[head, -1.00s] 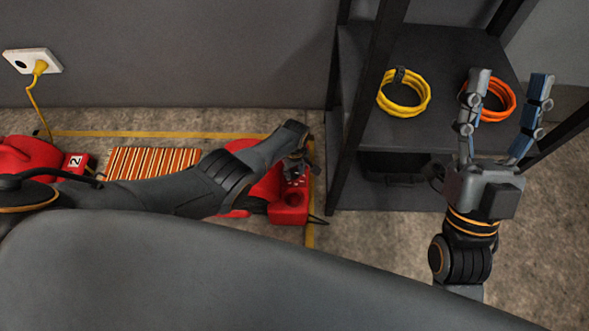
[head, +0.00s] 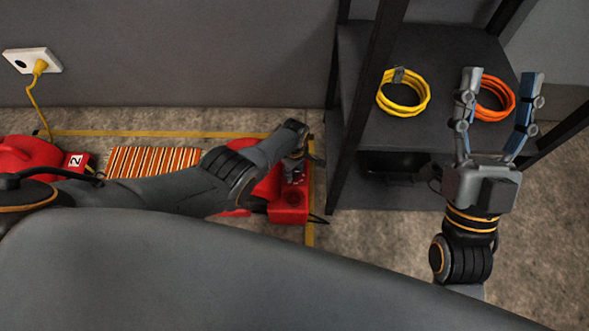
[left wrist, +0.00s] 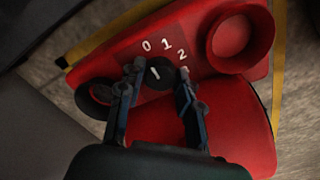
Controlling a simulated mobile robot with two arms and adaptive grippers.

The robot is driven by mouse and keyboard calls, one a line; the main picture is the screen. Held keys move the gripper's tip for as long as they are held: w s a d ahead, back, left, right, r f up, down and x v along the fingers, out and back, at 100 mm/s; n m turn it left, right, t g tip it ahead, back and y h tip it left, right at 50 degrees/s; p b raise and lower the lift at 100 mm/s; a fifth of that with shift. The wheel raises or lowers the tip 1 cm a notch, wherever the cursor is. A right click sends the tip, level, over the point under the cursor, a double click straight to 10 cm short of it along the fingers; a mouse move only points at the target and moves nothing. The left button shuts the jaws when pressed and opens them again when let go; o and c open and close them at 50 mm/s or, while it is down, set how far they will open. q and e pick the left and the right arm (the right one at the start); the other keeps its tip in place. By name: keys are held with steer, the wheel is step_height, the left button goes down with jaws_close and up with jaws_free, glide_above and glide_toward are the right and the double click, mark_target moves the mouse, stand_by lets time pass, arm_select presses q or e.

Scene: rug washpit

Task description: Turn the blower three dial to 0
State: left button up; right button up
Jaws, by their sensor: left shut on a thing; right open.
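The blower three, a red machine (head: 289,207), is on the floor beside the shelf, partly hidden by my left arm. Its panel (left wrist: 118,53) fills the upper left wrist view, with white marks 0, 1 and 2 around a black dial (left wrist: 158,72). The dial's white line slants to the upper left, roughly toward the 0 side. My left gripper (left wrist: 156,77) is shut on the dial, one finger on each side. In the head view it is small and dark over the panel (head: 297,158). My right gripper (head: 500,77) is open and empty in front of the shelf.
A dark shelf (head: 435,140) holds a yellow coil (head: 383,99) and an orange coil (head: 495,113). A striped orange rug or grille (head: 150,161) and a red blower marked 2 (head: 28,153) are to the left. A yellow cord (head: 32,100) runs to a wall socket (head: 22,62).

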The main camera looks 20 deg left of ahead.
mark_target(294, 171)
arm_select(q)
steer(key=o, duration=0.9)
steer(key=shift+a, duration=0.1)
steer(key=shift+r, duration=0.2)
step_height(294, 171, up, 12)
steer(key=shift+f, duration=0.15)
stand_by(0.4)
